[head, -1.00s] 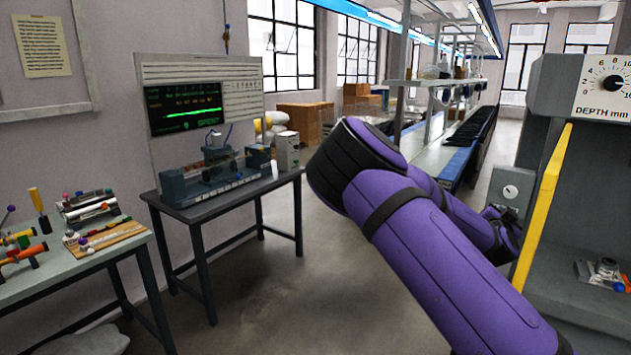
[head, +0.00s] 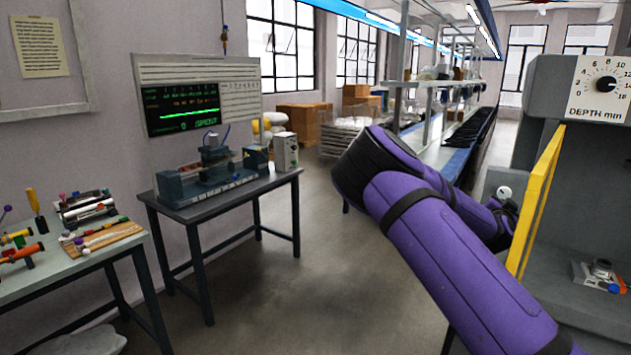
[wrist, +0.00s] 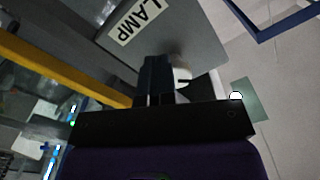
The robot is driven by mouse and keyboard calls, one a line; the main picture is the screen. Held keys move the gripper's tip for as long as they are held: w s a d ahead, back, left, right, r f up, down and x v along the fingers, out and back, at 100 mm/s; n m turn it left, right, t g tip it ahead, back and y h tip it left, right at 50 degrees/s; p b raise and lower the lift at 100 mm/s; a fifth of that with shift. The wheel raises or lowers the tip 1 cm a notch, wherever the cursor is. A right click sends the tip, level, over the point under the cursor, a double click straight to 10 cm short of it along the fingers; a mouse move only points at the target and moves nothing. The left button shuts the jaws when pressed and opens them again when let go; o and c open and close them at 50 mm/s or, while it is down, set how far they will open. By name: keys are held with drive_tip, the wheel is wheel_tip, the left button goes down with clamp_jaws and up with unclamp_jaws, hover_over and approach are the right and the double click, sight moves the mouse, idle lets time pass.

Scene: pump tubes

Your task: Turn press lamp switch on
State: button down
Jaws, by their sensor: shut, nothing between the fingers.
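The lamp label (wrist: 138,22) is on a grey panel (wrist: 188,28) at the top of the wrist view. A white rounded part (wrist: 182,76), likely the press switch, shows below the label, partly covered by my fingers. My gripper (wrist: 155,60) is shut and empty, with its fingertips in front of the panel right beside the white part. I cannot tell if they touch. In the head view, a white round part (head: 504,192) shows on the machine, left of the yellow frame.
The grey machine with a depth dial (head: 605,85) and an upright yellow frame (head: 536,205) stands at the right. A dark table (head: 230,190) with a device and a board stands at the left. The floor (head: 300,290) between is clear.

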drive_tip(key=shift+w+d+r, duration=0.2)
drive_tip(key=shift+w+r, duration=0.05)
drive_tip(key=shift+r, duration=0.25)
idle(0.3)
drive_tip(key=shift+w+a+r, duration=0.6)
drive_tip(key=shift+a+r, duration=0.05)
drive_tip(key=shift+a, duration=0.25)
idle(0.3)
drive_tip(key=shift+w+a+f, duration=0.1)
drive_tip(key=shift+a+f, duration=0.15)
drive_tip(key=shift+f, duration=0.1)
idle(0.3)
drive_tip(key=v, duration=0.3)
drive_tip(key=f+v, duration=0.1)
drive_tip(key=v, duration=0.1)
drive_tip(key=shift+s+a, duration=0.2)
drive_tip(key=shift+s, duration=0.1)
